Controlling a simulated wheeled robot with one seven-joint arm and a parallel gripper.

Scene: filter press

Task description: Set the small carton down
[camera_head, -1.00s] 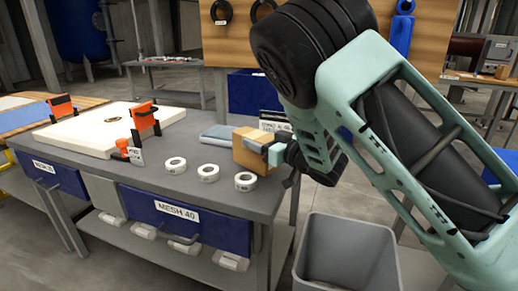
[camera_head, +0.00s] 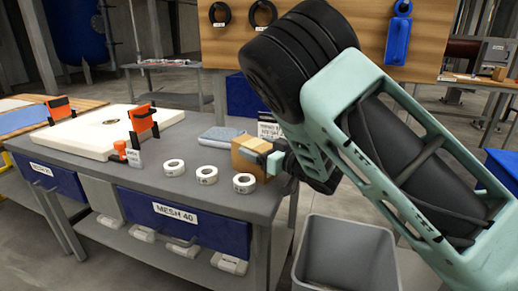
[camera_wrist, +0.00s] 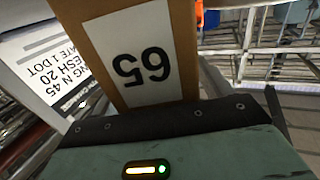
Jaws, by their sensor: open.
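The small carton (camera_head: 248,152) is a brown box at the right end of the grey workbench, near its edge. It appears upright on the benchtop, though its base is partly hidden. My gripper (camera_head: 273,161) is open at the carton's right side, with a pale finger beside or against it. In the wrist view the carton (camera_wrist: 148,60) stands directly before the palm, its white "65" label upside down in the picture. The finger contact is not clear in either view.
A printed placard (camera_head: 268,129) stands close behind the carton. A grey bin (camera_head: 347,252) stands on the floor below right. A white plate (camera_head: 95,131) fills the bench's left.

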